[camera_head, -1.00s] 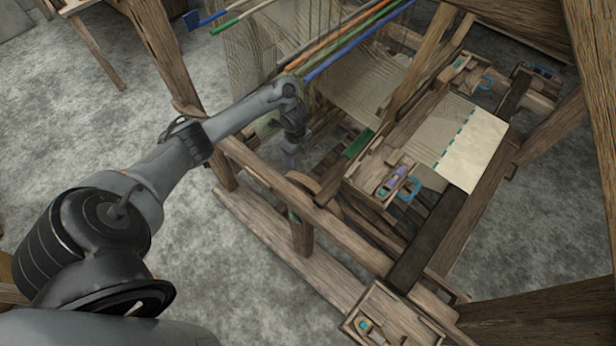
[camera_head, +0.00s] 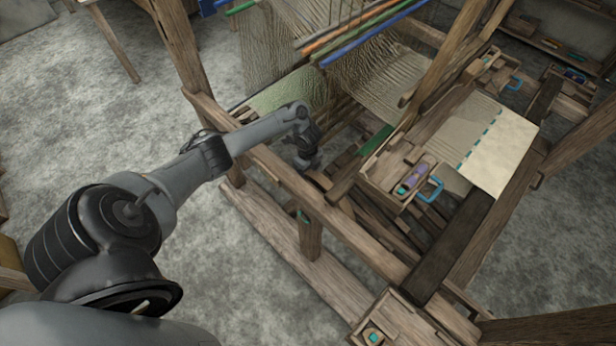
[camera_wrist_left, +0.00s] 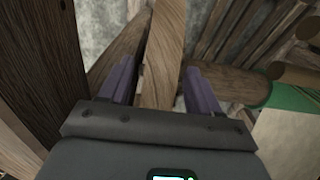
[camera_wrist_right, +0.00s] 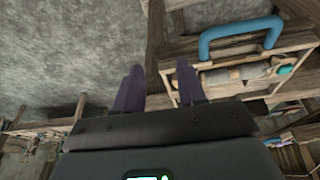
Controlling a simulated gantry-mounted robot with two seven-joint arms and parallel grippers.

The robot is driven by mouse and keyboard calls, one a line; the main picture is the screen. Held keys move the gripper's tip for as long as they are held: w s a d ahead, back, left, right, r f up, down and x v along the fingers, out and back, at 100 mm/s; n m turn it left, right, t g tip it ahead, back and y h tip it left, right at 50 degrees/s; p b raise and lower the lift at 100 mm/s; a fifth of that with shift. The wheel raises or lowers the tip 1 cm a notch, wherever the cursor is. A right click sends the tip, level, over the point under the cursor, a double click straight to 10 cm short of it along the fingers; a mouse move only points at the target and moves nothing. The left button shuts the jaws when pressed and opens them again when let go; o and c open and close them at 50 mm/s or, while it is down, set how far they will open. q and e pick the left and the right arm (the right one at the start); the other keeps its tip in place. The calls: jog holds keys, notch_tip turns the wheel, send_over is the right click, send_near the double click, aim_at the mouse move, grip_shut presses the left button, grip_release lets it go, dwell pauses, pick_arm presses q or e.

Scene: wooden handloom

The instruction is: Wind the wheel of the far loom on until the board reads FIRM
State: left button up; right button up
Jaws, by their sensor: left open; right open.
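A wooden loom with white cloth (camera_head: 505,150) stands in the head view. My left arm reaches over its side rail (camera_head: 290,185), and my left gripper (camera_head: 306,162) points down just inside that rail. In the left wrist view the left gripper (camera_wrist_left: 160,78) is open, with a wooden bar (camera_wrist_left: 165,50) showing between its two purple fingers; contact cannot be told. I cannot make out the wheel clearly, and no board with a reading is legible. My right gripper (camera_wrist_right: 160,85) shows open and empty in the right wrist view, near a wooden box with a blue handle (camera_wrist_right: 240,37).
Coloured rods (camera_head: 370,35) hang over the loom's far part. A box of shuttles with a blue handle (camera_head: 432,190) sits on the loom beside the cloth. Upright posts and the side rail surround my left gripper. The grey floor (camera_head: 240,290) at the lower left is clear.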

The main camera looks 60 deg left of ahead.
pick_arm(q)
jog(key=shift+f+b, duration=0.35)
jog(key=shift+f, duration=1.2)
jog(key=shift+c, duration=0.3)
grip_shut()
jog(key=shift+d, duration=0.1)
